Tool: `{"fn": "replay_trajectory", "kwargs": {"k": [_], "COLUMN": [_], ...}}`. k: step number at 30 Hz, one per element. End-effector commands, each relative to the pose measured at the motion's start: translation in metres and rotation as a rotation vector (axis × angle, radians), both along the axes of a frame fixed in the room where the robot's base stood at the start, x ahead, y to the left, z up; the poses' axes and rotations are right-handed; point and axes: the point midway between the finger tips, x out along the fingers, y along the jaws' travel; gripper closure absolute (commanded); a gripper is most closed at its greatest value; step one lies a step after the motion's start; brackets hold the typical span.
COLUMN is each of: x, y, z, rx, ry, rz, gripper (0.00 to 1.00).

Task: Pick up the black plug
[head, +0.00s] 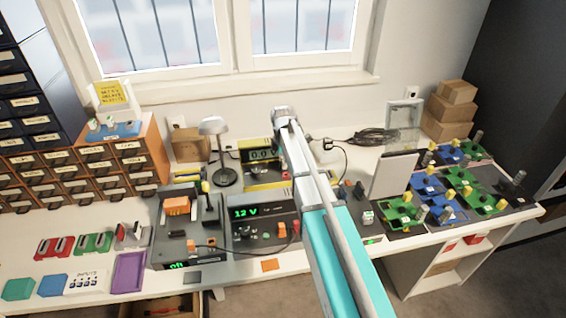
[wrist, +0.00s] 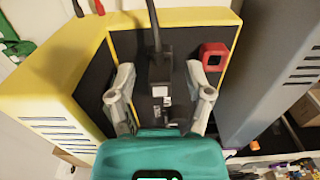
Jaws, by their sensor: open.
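A black plug (wrist: 160,72) with a black cable running up from it shows in the wrist view. It is in front of the dark face of a yellow-edged instrument (wrist: 172,17). My gripper (wrist: 161,103) is open, with one finger to the left of the plug and one to the right. Gaps show between the plug and both fingers. The plug's lower end is close to my teal gripper body, and small pale parts there are hard to make out. In the head view my arm hides the gripper and I cannot make out this plug.
A red square socket (wrist: 214,56) sits just right of the plug. A grey vented box (wrist: 268,70) stands close on the right. In the head view, the yellow instrument (head: 262,178), a 12 V supply (head: 250,212), a lamp (head: 215,127) and green and blue boards crowd the bench.

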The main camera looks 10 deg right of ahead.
Motion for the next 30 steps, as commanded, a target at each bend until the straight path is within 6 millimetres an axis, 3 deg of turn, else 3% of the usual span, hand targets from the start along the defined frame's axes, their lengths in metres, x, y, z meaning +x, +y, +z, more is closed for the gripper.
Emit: {"fn": "replay_trajectory", "kwargs": {"k": [2, 13, 30], "x": [0.0000, 0.0000, 0.0001], "y": [0.0000, 0.0000, 0.0001], "z": [0.0000, 0.0000, 0.0066], "rx": [0.000, 0.000, 0.000], "ry": [0.000, 0.000, 0.000], "rz": [0.000, 0.000, 0.000], "gripper": [0.34, 1.00, 1.00]}}
